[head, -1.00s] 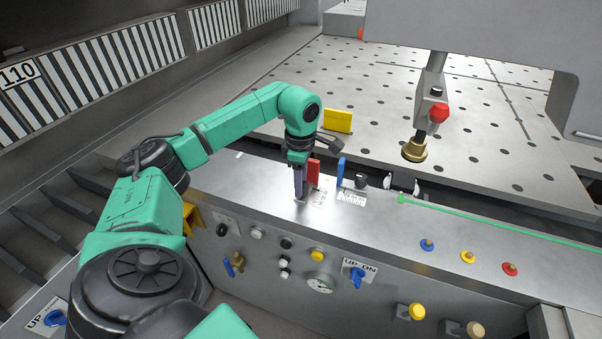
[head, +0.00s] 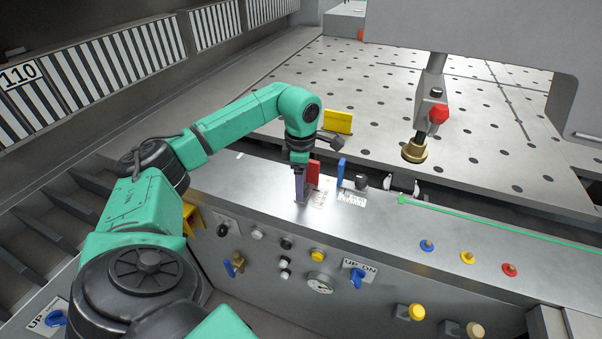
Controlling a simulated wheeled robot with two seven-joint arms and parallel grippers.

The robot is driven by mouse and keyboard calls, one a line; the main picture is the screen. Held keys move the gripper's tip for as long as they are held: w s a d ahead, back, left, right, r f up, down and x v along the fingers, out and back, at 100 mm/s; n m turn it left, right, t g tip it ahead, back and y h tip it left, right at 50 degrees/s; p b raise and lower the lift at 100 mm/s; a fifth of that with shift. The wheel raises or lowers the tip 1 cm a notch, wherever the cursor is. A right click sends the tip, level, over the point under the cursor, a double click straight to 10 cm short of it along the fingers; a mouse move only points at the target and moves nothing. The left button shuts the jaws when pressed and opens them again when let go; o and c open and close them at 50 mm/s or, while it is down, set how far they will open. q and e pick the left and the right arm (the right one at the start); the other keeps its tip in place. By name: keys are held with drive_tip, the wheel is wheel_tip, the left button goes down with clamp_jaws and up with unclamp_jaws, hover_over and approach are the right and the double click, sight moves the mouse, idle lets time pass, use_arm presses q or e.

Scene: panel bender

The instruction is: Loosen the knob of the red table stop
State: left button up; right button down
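The red table stop (head: 314,171) is a small upright red plate on the steel ledge at the front of the machine table. My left gripper (head: 300,197) points down just left of it, very close to it in the picture. Its fingers show as one narrow purple-grey strip, so I cannot see a gap between them or whether they touch anything. The knob of the red stop cannot be made out and may be hidden behind the gripper. My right gripper is not in view.
A blue stop (head: 341,170) and a black knob (head: 361,182) stand right of the red stop. A yellow stop (head: 338,121) stands behind on the perforated table (head: 480,115). A post with a red knob (head: 438,112) hangs at the right. The front panel below carries several buttons.

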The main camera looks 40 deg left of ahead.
use_arm(q)
wheel_tip(320, 180, up, 8)
drive_tip(key=shift+f+b, duration=0.25)
drive_tip(key=shift+b, duration=0.35)
wheel_tip(320, 180, up, 7)
drive_tip(key=p, duration=0.3)
drive_tip(key=shift+s, duration=0.15)
